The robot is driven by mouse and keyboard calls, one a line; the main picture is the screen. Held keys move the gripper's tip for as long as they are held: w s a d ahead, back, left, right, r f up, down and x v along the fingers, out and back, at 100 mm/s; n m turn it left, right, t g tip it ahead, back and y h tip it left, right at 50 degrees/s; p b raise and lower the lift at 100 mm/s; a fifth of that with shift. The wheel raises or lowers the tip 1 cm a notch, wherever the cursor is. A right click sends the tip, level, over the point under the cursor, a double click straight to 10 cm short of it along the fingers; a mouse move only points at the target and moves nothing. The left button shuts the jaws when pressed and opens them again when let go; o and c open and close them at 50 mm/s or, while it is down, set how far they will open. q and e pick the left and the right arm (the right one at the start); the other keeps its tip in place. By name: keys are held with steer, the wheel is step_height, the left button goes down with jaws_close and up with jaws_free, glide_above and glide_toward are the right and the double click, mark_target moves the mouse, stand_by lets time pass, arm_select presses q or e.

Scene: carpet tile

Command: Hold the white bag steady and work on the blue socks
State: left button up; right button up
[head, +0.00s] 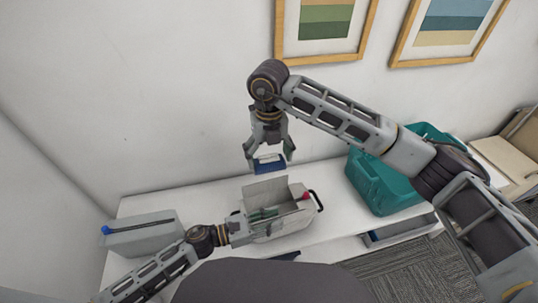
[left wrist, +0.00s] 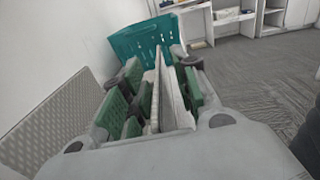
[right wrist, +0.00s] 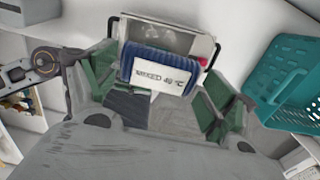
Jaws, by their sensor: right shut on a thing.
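The white bag (head: 290,218) stands open on the white table, its black handle at its right end. My left gripper (head: 262,213) reaches the bag's left side. In the left wrist view its green-padded fingers (left wrist: 165,105) lie on both sides of white panels (left wrist: 172,92) of the bag; whether they press on them is unclear. My right gripper (head: 268,152) is shut on the blue socks (head: 268,165), above the bag's opening. In the right wrist view the socks (right wrist: 160,72) are a ribbed blue bundle with a printed white band, in front of the bag (right wrist: 165,35).
A teal basket (head: 372,185) stands right of the bag. A grey box (head: 145,238) with a blue item on top is at the table's left end. An open drawer (head: 400,230) shows at the front right. The wall with framed pictures (head: 325,28) is behind.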

arm_select(q)
steer(key=shift+a, duration=0.15)
steer(key=v, duration=1.1)
steer(key=shift+s+a, duration=0.15)
steer(key=shift+a, duration=0.2)
stand_by(0.4)
steer(key=shift+s, duration=0.15)
stand_by(0.5)
